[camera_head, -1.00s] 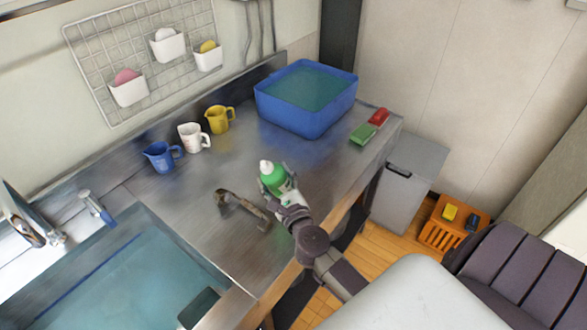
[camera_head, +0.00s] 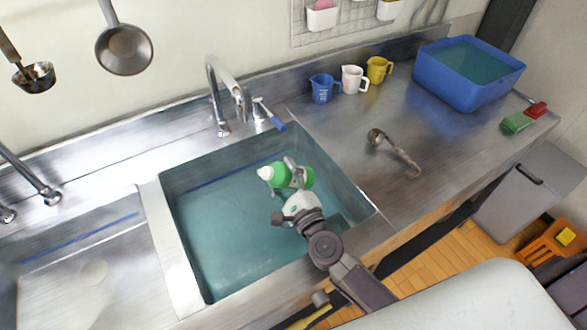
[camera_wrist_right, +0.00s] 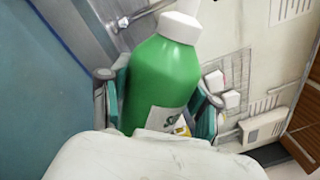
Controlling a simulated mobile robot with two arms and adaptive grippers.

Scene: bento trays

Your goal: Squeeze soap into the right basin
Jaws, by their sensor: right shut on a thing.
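A green soap bottle with a white cap (camera_head: 296,176) is in my right gripper (camera_head: 291,187), which is shut on it. The bottle lies tilted on its side, its cap toward the left, above the water-filled right basin (camera_head: 215,250). In the right wrist view the bottle (camera_wrist_right: 163,85) fills the middle, with the gripper's fingers (camera_wrist_right: 158,108) on both sides of it. No soap is seen coming out. My left gripper is not in view.
A faucet (camera_head: 217,95) stands behind the basin. A ladle (camera_head: 395,150) lies on the counter to the right. Blue (camera_head: 322,88), white (camera_head: 353,79) and yellow (camera_head: 377,70) cups stand behind it. A blue tub (camera_head: 468,85) of water sits at the far right. Another basin (camera_head: 80,265) is at left.

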